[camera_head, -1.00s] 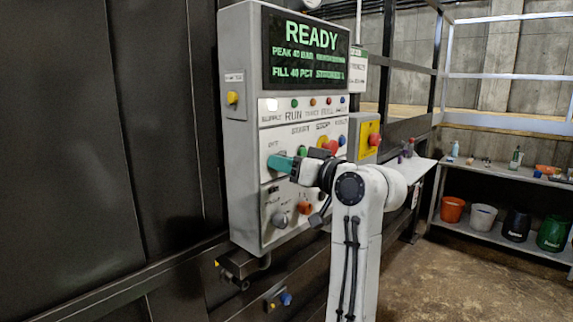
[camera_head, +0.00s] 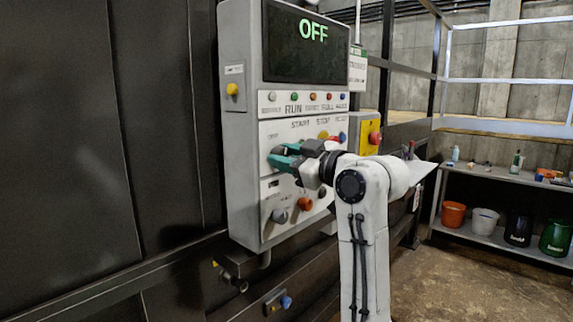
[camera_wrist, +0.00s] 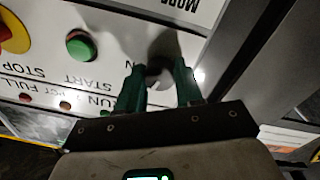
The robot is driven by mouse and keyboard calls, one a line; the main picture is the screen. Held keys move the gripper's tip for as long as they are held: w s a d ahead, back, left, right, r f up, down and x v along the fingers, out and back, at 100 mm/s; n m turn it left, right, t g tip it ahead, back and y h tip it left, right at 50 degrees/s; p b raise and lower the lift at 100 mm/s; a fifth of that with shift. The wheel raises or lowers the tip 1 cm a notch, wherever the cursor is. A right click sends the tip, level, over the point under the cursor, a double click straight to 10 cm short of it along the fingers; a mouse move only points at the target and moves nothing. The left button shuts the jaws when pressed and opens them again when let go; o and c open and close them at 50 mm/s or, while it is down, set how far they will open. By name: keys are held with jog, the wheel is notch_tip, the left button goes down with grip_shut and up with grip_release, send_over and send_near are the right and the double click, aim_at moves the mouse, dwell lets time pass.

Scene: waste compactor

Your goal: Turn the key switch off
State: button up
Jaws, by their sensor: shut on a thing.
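The control panel (camera_head: 242,130) is a light grey cabinet on the dark wall in the head view. Its screen (camera_head: 310,50) shows OFF in green letters. My gripper (camera_head: 277,157) with teal fingers is at the left of the panel's middle row and is shut on the key switch. In the wrist view the round grey key switch (camera_wrist: 158,72) sits between the two fingers of my gripper (camera_wrist: 159,80). The fingers hide its sides there. In the head view my fingers cover the switch, so its pointer cannot be read.
In the wrist view the green start button (camera_wrist: 81,46) and a red mushroom stop button (camera_wrist: 8,30) are beside the switch. Below my gripper on the panel are a grey knob (camera_head: 279,215) and an orange knob (camera_head: 305,203). A shelf with buckets (camera_head: 485,220) stands far right.

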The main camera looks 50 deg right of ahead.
jog(key=shift+n+b, duration=1)
jog(key=shift+n, duration=1)
jog(key=o, duration=1)
jog(key=shift+o, duration=0.2)
jog(key=s+b, duration=0.1)
jog(key=s, duration=0.9)
jog(key=shift+s+f+b, duration=0.15)
jog(key=shift+s+b, duration=0.25)
jog(key=shift+d, duration=0.1)
